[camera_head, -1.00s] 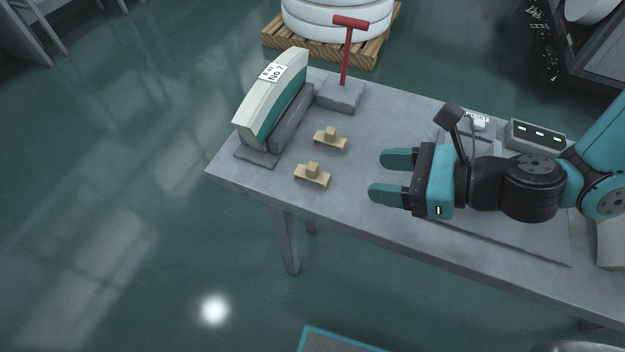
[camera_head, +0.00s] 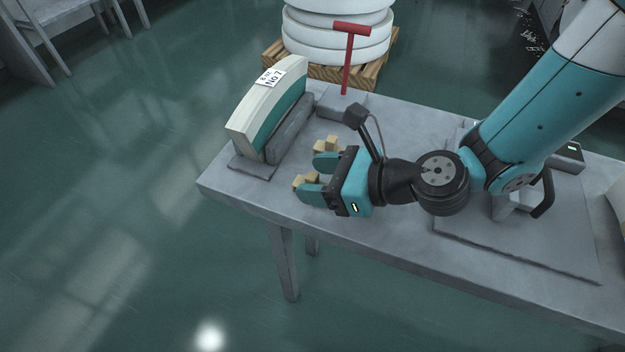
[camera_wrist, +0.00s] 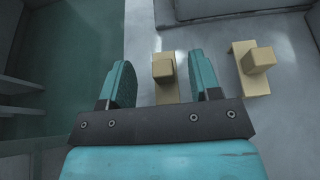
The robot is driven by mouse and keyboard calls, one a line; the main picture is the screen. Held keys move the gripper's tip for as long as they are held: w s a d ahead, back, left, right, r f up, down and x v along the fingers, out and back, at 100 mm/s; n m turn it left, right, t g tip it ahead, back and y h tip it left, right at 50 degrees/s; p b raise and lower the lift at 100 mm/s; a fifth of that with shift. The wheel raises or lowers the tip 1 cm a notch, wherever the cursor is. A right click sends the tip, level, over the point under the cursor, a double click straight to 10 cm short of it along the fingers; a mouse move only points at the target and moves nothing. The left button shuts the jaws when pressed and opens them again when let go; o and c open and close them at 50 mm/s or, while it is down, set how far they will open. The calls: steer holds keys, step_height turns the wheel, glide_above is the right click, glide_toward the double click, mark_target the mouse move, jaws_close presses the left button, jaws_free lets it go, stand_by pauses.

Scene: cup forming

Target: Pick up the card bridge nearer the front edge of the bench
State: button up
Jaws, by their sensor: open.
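The card bridge nearer the front edge (camera_head: 299,181) is a small tan plank with a block on top, partly hidden behind my gripper in the head view. In the wrist view this bridge (camera_wrist: 164,72) appears between my two fingers, with a gap on each side. My gripper (camera_head: 313,177) is open and empty, and its fingers also show in the wrist view (camera_wrist: 162,82). The second card bridge (camera_head: 327,144) is farther from the front edge, partly hidden by the far finger. It lies to the right, outside the fingers, in the wrist view (camera_wrist: 255,62).
A curved white and teal piece labelled No 7 (camera_head: 267,110) stands in a grey holder at the bench's left end. A red T-handled tool (camera_head: 348,60) rises from a grey block behind the bridges. The grey bench (camera_head: 255,192) is bare along its front left edge.

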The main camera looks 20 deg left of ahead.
mark_target(317, 177)
steer(key=x, duration=0.3)
steer(key=shift+w+a, duration=0.1)
steer(key=shift+w, duration=0.1)
steer(key=c, duration=1)
